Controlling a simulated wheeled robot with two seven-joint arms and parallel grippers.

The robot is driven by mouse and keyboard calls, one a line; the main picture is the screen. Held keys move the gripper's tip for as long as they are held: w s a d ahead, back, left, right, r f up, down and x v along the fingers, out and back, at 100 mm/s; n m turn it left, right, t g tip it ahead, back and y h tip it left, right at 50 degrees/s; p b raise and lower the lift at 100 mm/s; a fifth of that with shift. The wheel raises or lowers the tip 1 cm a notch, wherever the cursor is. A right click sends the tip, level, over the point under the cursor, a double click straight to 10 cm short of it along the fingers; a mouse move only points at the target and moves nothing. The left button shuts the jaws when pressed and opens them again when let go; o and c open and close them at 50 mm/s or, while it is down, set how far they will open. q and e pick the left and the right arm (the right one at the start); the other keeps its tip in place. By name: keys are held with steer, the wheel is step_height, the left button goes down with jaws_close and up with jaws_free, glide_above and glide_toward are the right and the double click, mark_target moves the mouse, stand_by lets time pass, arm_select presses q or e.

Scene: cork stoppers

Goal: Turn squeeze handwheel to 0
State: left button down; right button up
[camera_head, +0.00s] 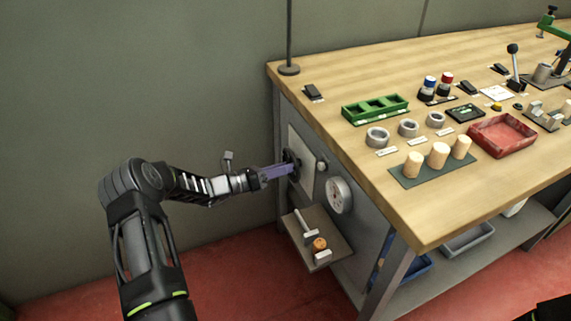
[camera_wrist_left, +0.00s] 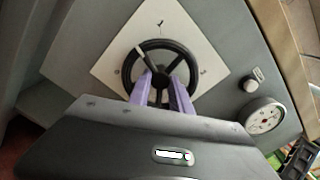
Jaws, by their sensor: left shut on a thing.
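The black handwheel (camera_head: 291,163) is on a pale plate (camera_head: 305,180) on the end panel of the workbench. In the left wrist view the handwheel (camera_wrist_left: 183,48) has a round rim and spokes, with a pale mark at its upper left rim. The plate (camera_wrist_left: 105,70) looks like a diamond there, with small dark marks around the wheel, too small to read. My left gripper (camera_head: 287,168) reaches the wheel from the left. Its purple fingers (camera_wrist_left: 161,82) are shut on the wheel near its middle and hide part of the lower rim. My right gripper is not in view.
A round gauge (camera_head: 339,195) and a small knob (camera_head: 322,167) are right of the plate. A small shelf (camera_head: 335,245) juts out below, holding loose parts. The bench top (camera_head: 340,75) carries a green rack (camera_head: 375,108), cork stoppers and a red tray (camera_head: 502,135).

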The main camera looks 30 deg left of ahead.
arm_select(q)
steer(key=n+p, duration=0.3)
steer(key=n, duration=0.8)
steer(key=shift+s+n, duration=0.1)
steer(key=shift+n, duration=0.2)
steer(key=c, duration=1.5)
jaws_free()
steer(key=shift+o, duration=0.2)
steer(key=v, duration=0.7)
steer(key=shift+s+a, duration=0.2)
steer(key=shift+s, duration=0.15)
